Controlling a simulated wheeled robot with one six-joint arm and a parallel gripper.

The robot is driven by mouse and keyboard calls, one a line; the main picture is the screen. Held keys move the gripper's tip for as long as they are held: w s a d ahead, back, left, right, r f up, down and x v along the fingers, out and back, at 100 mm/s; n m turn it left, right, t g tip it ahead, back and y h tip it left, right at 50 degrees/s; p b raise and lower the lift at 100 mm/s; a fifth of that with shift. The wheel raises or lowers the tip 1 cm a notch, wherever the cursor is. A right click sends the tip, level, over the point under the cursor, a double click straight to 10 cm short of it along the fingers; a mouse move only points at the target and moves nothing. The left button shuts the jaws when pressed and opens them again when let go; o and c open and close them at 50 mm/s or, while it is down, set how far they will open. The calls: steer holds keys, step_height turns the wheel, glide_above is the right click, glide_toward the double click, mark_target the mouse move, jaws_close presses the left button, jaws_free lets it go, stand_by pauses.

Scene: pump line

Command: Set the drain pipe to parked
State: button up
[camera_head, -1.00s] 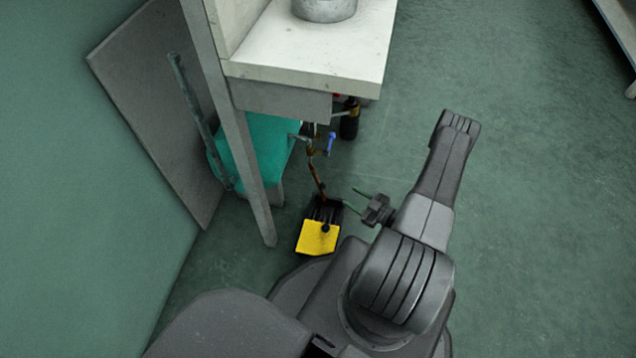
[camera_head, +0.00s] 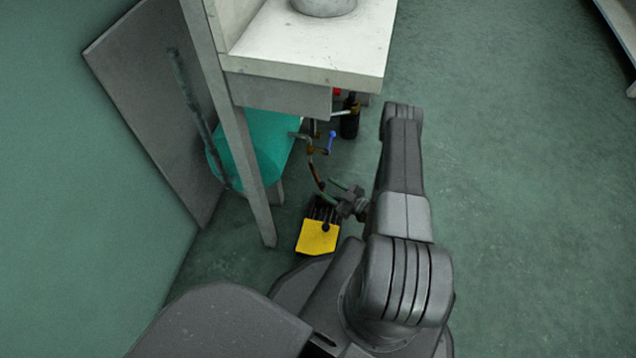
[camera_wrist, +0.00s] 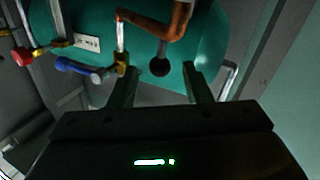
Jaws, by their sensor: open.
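A copper-brown pipe, which looks like the drain pipe (camera_wrist: 150,24), bends across the top of the wrist view in front of a teal tank (camera_wrist: 205,40). A black ball knob (camera_wrist: 160,67) on a short stem shows just below it. In the head view the pipe (camera_head: 312,168) hangs below the bench, its lower part near my fingers. My gripper (camera_wrist: 160,76) is open and empty, with the knob seen between its two fingertips; I cannot tell how far beyond them it lies. In the head view my gripper (camera_head: 327,188) is low beside the pipe, above the yellow-and-black box (camera_head: 318,238).
A blue-handled valve (camera_wrist: 78,68) and a red knob (camera_wrist: 22,56) sit left of the pipe. The bench (camera_head: 300,50) and its leg (camera_head: 255,185) stand close by, with a grey panel (camera_head: 150,100) behind. The floor (camera_head: 500,180) on the right is clear.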

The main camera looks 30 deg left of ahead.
mark_target(318, 179)
steer(key=shift+w+a+b, duration=0.2)
steer(key=shift+a+b, duration=0.25)
steer(key=shift+a, duration=2.25)
jaws_close()
